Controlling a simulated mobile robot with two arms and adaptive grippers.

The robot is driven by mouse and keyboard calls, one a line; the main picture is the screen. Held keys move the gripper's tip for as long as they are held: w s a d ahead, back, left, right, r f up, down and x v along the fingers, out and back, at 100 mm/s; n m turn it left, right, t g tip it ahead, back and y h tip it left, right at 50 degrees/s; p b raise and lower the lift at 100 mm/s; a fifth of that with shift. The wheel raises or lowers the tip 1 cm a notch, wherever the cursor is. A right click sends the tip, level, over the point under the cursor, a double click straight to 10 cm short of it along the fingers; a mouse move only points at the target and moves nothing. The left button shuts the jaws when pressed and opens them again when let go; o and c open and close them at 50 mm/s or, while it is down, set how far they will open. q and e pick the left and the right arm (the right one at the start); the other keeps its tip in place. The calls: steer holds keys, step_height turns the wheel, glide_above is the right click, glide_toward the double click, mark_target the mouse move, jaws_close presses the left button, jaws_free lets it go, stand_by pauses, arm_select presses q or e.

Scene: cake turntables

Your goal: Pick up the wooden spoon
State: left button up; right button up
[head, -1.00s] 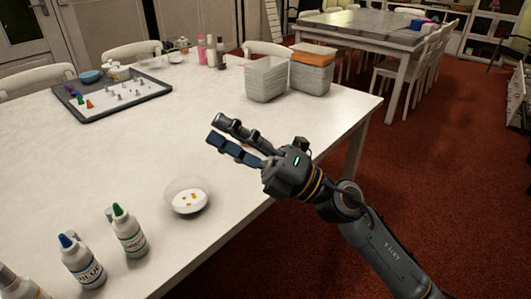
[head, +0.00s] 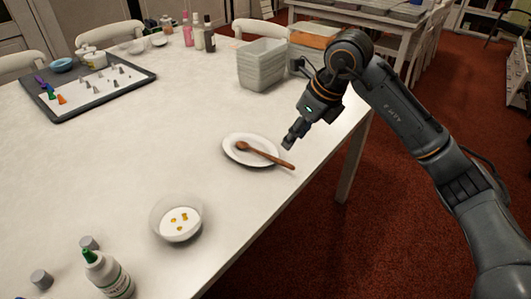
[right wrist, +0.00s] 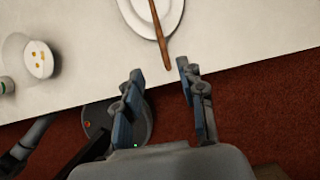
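The wooden spoon (head: 264,154) lies across a white plate (head: 229,151) near the table's right edge in the head view. Its bowl is on the plate and its handle sticks out over the rim toward the right. My right gripper (head: 291,139) hangs above the table, just right of the plate and near the handle's end. The right wrist view shows its two fingers (right wrist: 160,78) apart and empty, with the spoon handle (right wrist: 162,45) ahead of them. My left gripper is not in view.
A bowl with small yellow pieces (head: 178,221) and a glue bottle (head: 106,273) stand at the front. White bins (head: 262,66) stand behind the gripper. A dark tray (head: 100,90) is at the far left. The table's middle is clear.

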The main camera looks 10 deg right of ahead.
glide_above(280, 160)
steer(key=s+d, duration=0.1)
steer(key=s, duration=0.1)
step_height(280, 160, down, 5)
steer(key=shift+d, duration=0.15)
steer(key=x, duration=0.5)
steer(key=shift+d+b, duration=0.2)
steer(key=shift+b, duration=0.2)
steer(key=shift+w+f, duration=0.15)
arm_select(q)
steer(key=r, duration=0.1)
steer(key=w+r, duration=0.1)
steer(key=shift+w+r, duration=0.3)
arm_select(e)
jaws_close()
